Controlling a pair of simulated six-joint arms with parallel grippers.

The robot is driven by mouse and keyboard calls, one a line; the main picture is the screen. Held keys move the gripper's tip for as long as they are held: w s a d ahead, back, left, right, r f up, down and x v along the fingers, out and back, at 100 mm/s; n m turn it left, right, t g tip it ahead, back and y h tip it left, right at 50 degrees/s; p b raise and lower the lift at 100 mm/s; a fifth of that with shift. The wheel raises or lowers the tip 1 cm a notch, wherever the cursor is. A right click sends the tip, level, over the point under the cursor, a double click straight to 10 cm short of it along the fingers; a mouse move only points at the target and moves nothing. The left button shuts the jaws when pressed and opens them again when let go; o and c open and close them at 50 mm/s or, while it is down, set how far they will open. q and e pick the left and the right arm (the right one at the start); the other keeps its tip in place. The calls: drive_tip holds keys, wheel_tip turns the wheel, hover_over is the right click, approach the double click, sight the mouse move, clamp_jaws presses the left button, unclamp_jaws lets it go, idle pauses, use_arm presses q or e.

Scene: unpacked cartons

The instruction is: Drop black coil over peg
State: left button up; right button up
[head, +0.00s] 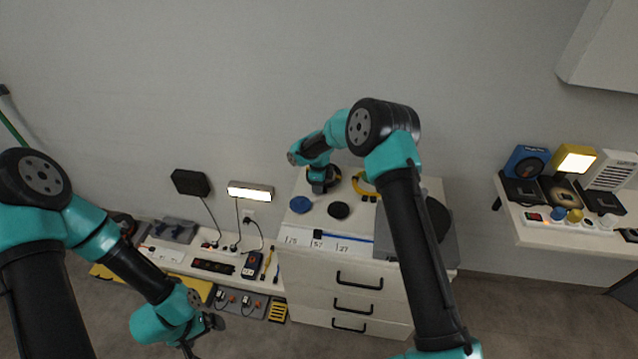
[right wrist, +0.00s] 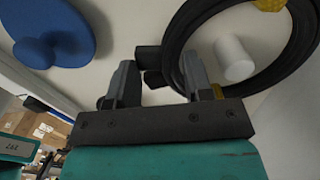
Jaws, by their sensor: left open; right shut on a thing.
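The black coil (right wrist: 176,40) is a thick ring at the upper right of the right wrist view. My right gripper (right wrist: 158,82) is shut on its dark block at the ring's left side. A white peg (right wrist: 233,58) appears inside the ring's opening; I cannot tell how high the coil is relative to it. In the head view my right gripper (head: 320,183) is over the back left of the white cabinet top, and the coil is mostly hidden there. My left gripper (head: 203,335) is open and empty at the lower left, away from the cabinet.
A shelf (head: 560,233) with boxes is right.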

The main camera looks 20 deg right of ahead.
drive_tip(key=shift+f, duration=0.6)
drive_tip(key=o, duration=1.1)
drive_tip(key=shift+c, duration=0.2)
wheel_tip(320, 180, up, 17)
drive_tip(key=shift+r, duration=0.2)
